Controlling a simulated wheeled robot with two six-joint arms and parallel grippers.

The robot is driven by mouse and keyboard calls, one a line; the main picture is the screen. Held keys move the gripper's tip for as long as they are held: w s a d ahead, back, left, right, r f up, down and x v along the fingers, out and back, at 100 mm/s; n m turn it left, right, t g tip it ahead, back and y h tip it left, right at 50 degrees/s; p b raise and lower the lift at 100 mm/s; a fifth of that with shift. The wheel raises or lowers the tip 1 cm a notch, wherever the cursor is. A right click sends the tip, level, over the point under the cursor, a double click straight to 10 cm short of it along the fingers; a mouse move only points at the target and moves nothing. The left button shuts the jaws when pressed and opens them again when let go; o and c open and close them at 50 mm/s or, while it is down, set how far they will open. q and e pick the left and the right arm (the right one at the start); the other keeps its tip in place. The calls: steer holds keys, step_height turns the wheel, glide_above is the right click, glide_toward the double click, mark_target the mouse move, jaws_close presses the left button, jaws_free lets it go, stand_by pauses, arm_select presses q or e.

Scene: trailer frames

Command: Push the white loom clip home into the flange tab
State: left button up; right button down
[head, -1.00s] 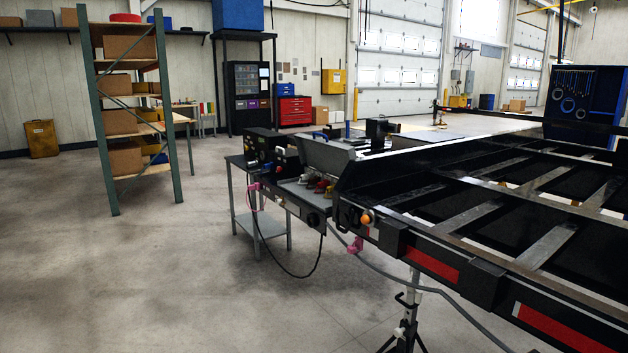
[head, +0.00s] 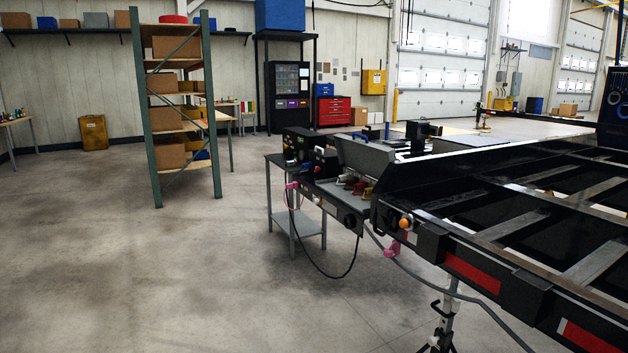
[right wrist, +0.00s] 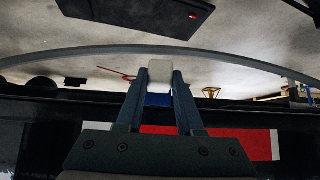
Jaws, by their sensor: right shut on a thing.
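In the right wrist view my right gripper (right wrist: 160,80) is shut on the white loom clip (right wrist: 160,70), a small white block held at the fingertips. A blue patch (right wrist: 158,99) shows between the fingers below it. A grey loom (right wrist: 90,64) arcs across that view behind the clip; whether they touch I cannot tell. In the head view a grey loom (head: 461,296) hangs along the near side of the black trailer frame (head: 404,241). I cannot make out the flange tab. My left gripper is in neither current view.
A pink fitting (head: 392,249) is by the trailer corner and another (head: 292,186) by the grey side table (head: 310,226). A jack stand (head: 446,315) is under the frame. A shelf rack (head: 216,125) stands at the back left. The floor at left is clear.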

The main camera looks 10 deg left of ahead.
steer(key=shift+w+d, duration=0.4)
steer(key=shift+d, duration=0.2)
stand_by(0.6)
steer(key=shift+c, duration=2.3)
jaws_free()
steer(key=shift+s+a+r, duration=0.1)
